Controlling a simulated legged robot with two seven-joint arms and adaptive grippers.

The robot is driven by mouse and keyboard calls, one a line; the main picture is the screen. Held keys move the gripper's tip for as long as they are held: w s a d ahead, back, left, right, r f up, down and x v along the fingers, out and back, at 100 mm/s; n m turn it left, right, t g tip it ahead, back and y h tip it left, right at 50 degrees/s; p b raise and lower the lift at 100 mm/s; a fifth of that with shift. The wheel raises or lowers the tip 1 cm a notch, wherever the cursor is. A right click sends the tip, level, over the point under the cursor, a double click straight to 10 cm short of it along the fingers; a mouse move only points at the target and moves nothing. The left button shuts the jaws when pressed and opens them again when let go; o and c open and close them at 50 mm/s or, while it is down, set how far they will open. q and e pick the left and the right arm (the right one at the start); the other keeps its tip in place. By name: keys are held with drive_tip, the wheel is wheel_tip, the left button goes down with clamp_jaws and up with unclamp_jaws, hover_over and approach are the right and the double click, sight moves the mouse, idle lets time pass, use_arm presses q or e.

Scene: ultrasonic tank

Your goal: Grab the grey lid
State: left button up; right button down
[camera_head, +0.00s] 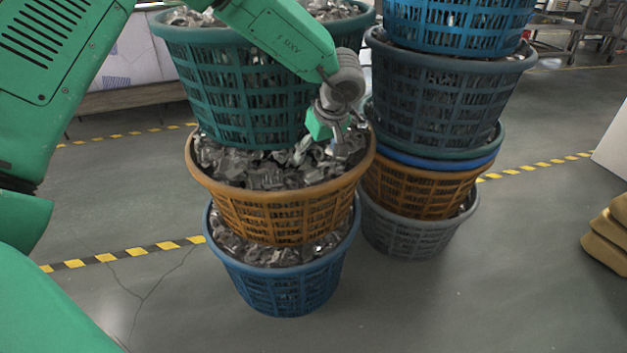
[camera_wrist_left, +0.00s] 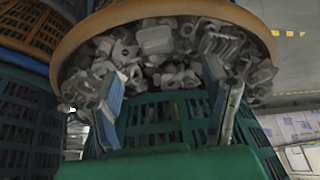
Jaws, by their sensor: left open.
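I cannot make out a grey lid in either view. My left gripper (camera_head: 338,136) is open beside the stacked baskets, in front of the right side of the green basket (camera_head: 235,95) and above the rim of the orange basket (camera_head: 280,205). In the left wrist view my left gripper (camera_wrist_left: 168,88) shows two spread fingers with nothing clearly held between them. Beyond them lie grey metal parts (camera_wrist_left: 155,42) in the orange basket. My right gripper is in neither view.
A blue basket (camera_head: 285,290) is at the bottom of the near stack. A second stack, with a dark green basket (camera_head: 445,95) and a grey basket (camera_head: 408,230), stands close on the right. Brown sacks (camera_head: 608,240) lie at the right edge. The front floor is clear.

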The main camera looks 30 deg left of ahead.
sight(313, 171)
use_arm(q)
drive_tip(key=x, duration=0.4)
drive_tip(key=shift+a+b, duration=0.4)
drive_tip(key=shift+w+d+f, duration=0.1)
drive_tip(key=shift+d+f, duration=0.05)
drive_tip(key=shift+d, duration=0.3)
drive_tip(key=b+x, duration=0.2)
drive_tip(key=x, duration=0.1)
drive_tip(key=b+x, duration=0.1)
drive_tip(key=shift+w+f, duration=0.15)
drive_tip(key=shift+w, duration=0.2)
drive_tip(key=shift+a, duration=0.45)
drive_tip(key=c, duration=0.3)
drive_tip(key=shift+s+d, duration=0.1)
drive_tip(key=c, duration=0.7)
drive_tip(key=shift+d, duration=0.2)
drive_tip(key=shift+c, duration=1.3)
drive_tip(key=shift+d, duration=0.15)
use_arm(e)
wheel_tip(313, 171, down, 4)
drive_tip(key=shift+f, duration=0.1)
